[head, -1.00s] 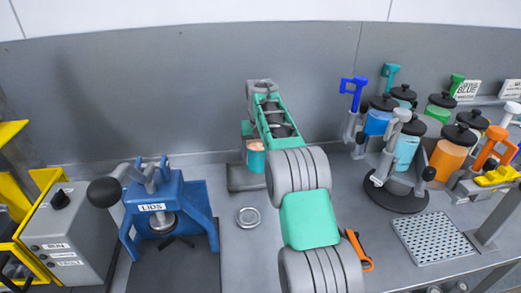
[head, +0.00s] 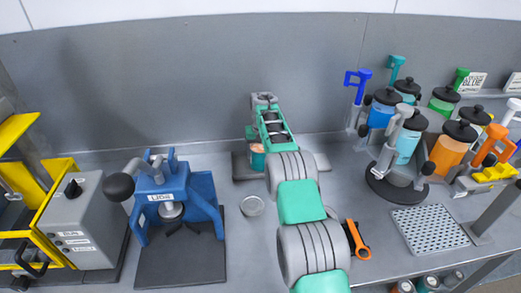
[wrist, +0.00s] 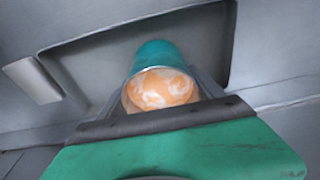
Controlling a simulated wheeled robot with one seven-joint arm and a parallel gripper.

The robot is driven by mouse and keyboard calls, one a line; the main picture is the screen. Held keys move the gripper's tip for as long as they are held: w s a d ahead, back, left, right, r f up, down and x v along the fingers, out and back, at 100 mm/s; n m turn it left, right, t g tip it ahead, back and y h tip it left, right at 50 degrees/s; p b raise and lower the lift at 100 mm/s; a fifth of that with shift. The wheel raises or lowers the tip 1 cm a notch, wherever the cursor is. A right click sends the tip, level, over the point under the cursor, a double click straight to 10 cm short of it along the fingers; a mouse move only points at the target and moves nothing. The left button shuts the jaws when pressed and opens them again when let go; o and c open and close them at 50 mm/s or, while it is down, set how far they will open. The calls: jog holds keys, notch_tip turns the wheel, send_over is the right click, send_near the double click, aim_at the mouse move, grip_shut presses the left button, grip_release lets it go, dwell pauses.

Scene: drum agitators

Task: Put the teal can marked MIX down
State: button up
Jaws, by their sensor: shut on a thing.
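The teal can (head: 257,160) is at the back of the bench, below the grey wall, partly hidden behind my arm in the head view. In the wrist view the can (wrist: 156,57) has an open top with swirled orange and white contents, and it sits between the fingers of my gripper (wrist: 160,98). My gripper is shut on it. In the head view my gripper (head: 254,143) is mostly hidden by my arm. The MIX marking does not show. A dark grey plate (head: 241,171) lies at the can; I cannot tell whether the can touches it.
A round metal lid (head: 252,206) lies on the bench in front of the can. A blue press marked LIDS (head: 160,195) stands left. An orange-handled tool (head: 357,240) lies right of my arm. Jars of colour (head: 450,148) and a perforated tray (head: 430,228) are further right.

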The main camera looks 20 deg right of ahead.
jog(key=o, duration=2)
jog(key=shift+f, duration=0.15)
